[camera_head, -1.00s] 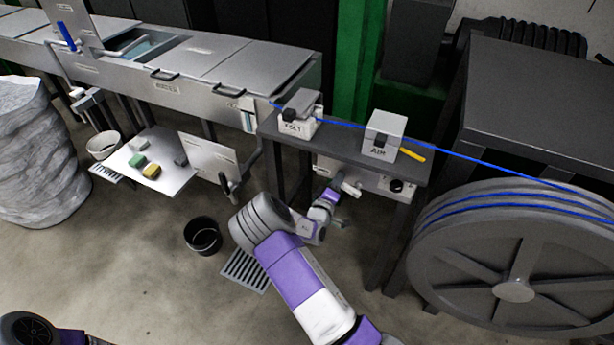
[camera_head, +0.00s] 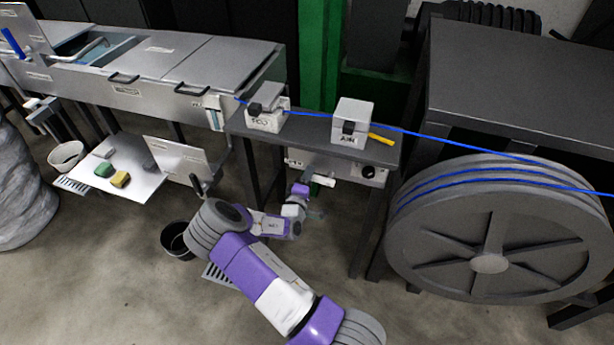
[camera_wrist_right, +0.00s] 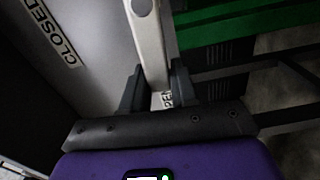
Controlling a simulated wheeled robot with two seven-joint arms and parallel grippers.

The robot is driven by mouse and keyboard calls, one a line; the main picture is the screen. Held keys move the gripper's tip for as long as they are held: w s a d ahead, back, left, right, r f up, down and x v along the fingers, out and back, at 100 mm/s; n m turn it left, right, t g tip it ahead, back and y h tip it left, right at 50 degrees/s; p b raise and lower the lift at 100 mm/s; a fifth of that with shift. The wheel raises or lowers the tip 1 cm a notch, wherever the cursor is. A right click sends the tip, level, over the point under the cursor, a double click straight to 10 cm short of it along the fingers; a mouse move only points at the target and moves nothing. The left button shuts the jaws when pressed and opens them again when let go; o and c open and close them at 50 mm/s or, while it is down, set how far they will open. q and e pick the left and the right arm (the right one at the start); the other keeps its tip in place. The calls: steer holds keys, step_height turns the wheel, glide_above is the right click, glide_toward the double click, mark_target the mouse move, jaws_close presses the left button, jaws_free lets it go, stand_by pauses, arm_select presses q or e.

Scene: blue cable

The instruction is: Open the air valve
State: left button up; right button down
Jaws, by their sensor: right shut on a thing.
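The air valve's handle is a pale lever (camera_head: 322,180) on the front panel under the small dark bench. My right gripper (camera_head: 303,190) is at this lever. In the right wrist view the pale lever (camera_wrist_right: 150,45) runs between the two dark fingers of my right gripper (camera_wrist_right: 156,85), which is shut on it. A "CLOSED" label (camera_wrist_right: 53,33) lies on the grey panel at upper left. A partly hidden label (camera_wrist_right: 168,99), reading about "PEN", shows between the fingers. My left gripper is not in view.
The dark bench (camera_head: 300,128) carries a box labelled AIR (camera_head: 353,120) and another white box (camera_head: 267,112). A blue cable (camera_head: 440,138) runs to the large reel (camera_head: 488,262) at right. A black bucket (camera_head: 177,240) stands on the floor left of my arm.

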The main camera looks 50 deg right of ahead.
steer(key=c, duration=1)
jaws_free()
steer(key=shift+f, duration=0.1)
steer(key=shift+o, duration=0.2)
steer(key=shift+a, duration=0.1)
steer(key=p+v, duration=0.1)
steer(key=v, duration=0.6)
steer(key=shift+s, duration=0.2)
steer(key=shift+a, duration=0.15)
